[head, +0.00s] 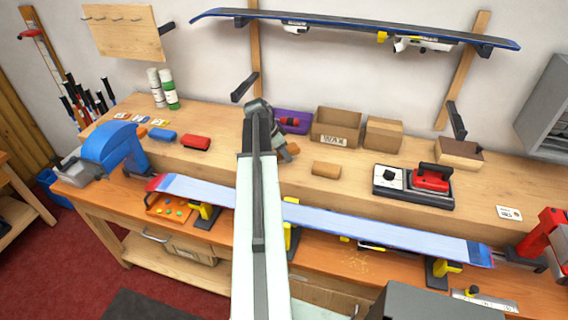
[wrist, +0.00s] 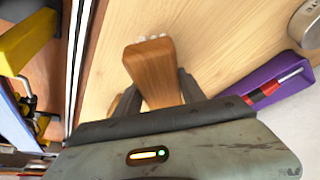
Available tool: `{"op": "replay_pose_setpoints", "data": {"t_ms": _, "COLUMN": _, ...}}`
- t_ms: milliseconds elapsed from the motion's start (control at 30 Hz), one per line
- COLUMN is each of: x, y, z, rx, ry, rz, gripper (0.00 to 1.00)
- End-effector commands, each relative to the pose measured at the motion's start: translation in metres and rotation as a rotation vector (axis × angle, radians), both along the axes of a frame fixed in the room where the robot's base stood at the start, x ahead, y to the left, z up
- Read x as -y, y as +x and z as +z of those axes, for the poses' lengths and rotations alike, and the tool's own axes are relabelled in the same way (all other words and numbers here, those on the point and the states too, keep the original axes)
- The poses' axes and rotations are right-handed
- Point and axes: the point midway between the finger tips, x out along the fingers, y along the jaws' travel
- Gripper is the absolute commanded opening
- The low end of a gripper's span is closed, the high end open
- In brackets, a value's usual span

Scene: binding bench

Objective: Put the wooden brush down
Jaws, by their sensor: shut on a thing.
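The wooden brush (wrist: 154,68) shows in the wrist view as a brown block with pale bristles at its far end. My gripper (wrist: 156,92) is shut on it, with a dark finger on each side. In the head view my gripper (head: 279,140) is over the raised back shelf of the bench, and a small part of the brush (head: 292,149) shows beside it. The rest of the brush is hidden by my arm. I cannot tell whether the brush touches the wood below.
A purple tray (head: 294,122) lies just behind my gripper, with the wax box (head: 336,127) to its right. A cork-coloured block (head: 326,170) lies to the right. A blue ski (head: 385,233) is clamped along the front. Bare wood shows left of my gripper.

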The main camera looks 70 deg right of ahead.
Motion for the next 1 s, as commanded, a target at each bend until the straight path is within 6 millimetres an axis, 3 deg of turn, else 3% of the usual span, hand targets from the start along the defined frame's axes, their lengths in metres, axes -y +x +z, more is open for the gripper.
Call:
{"op": "replay_pose_setpoints", "data": {"t_ms": 33, "x": 0.000, "y": 0.000, "z": -0.016, "rx": 0.000, "ry": 0.000, "rz": 0.000, "gripper": 0.15}}
{"op": "replay_pose_setpoints", "data": {"t_ms": 133, "x": 0.000, "y": 0.000, "z": -0.032, "rx": 0.000, "ry": 0.000, "rz": 0.000, "gripper": 0.15}}
{"op": "replay_pose_setpoints", "data": {"t_ms": 533, "x": 0.000, "y": -0.001, "z": -0.035, "rx": 0.000, "ry": 0.000, "rz": -0.001, "gripper": 0.15}}
{"op": "replay_pose_setpoints", "data": {"t_ms": 567, "x": 0.000, "y": -0.001, "z": -0.034, "rx": 0.000, "ry": 0.000, "rz": -0.001, "gripper": 0.50}}
{"op": "replay_pose_setpoints", "data": {"t_ms": 633, "x": 0.000, "y": -0.001, "z": -0.033, "rx": 0.000, "ry": 0.000, "rz": -0.002, "gripper": 0.69}}
{"op": "replay_pose_setpoints", "data": {"t_ms": 1000, "x": -0.001, "y": -0.003, "z": -0.034, "rx": -0.001, "ry": 0.005, "rz": -0.006, "gripper": 0.69}}
